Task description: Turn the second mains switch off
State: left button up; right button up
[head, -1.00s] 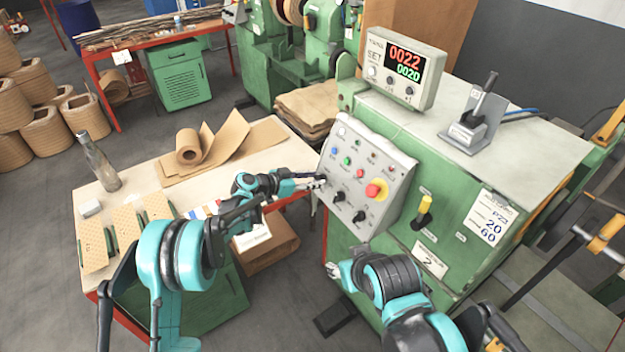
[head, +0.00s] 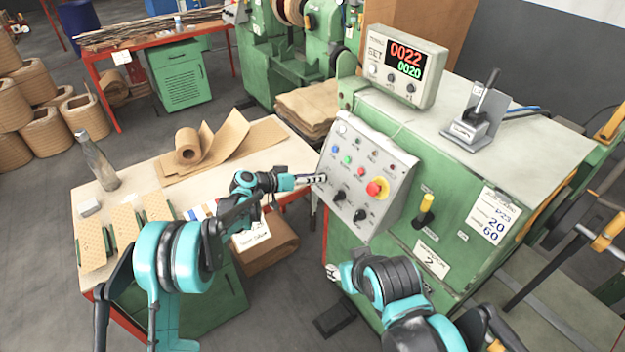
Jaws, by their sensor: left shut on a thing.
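The grey control panel (head: 376,160) is on the front of the green machine (head: 440,190). It bears coloured buttons, a red emergency stop (head: 376,188) on a yellow base, and black rotary switches, one in the middle (head: 340,196) and one lower right (head: 360,215). My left gripper (head: 320,178) is at the panel's left edge, shut on a small rotary switch that its fingers mostly hide. Which switch is the second mains switch I cannot read. My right gripper (head: 332,272) hangs low before the machine, apart from the panel; its jaw opening is unclear.
A counter display (head: 405,62) reads 0022 and 0020. A workbench (head: 140,182) with a bottle (head: 97,162) and paper roll (head: 189,148) lies under my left arm. A cardboard box (head: 268,250) stands below.

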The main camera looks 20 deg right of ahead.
pick_arm(q)
jog(key=n+b, duration=0.1)
jog(key=n, duration=1.1)
jog(key=shift+w+a+f+n+b, duration=0.1)
jog(key=shift+a+f+n+b, duration=0.1)
jog(key=shift+n+b, duration=0.15)
dwell(0.4)
jog(key=o, duration=1.2)
jog(key=shift+c, duration=0.2)
jog(key=v, duration=1.2)
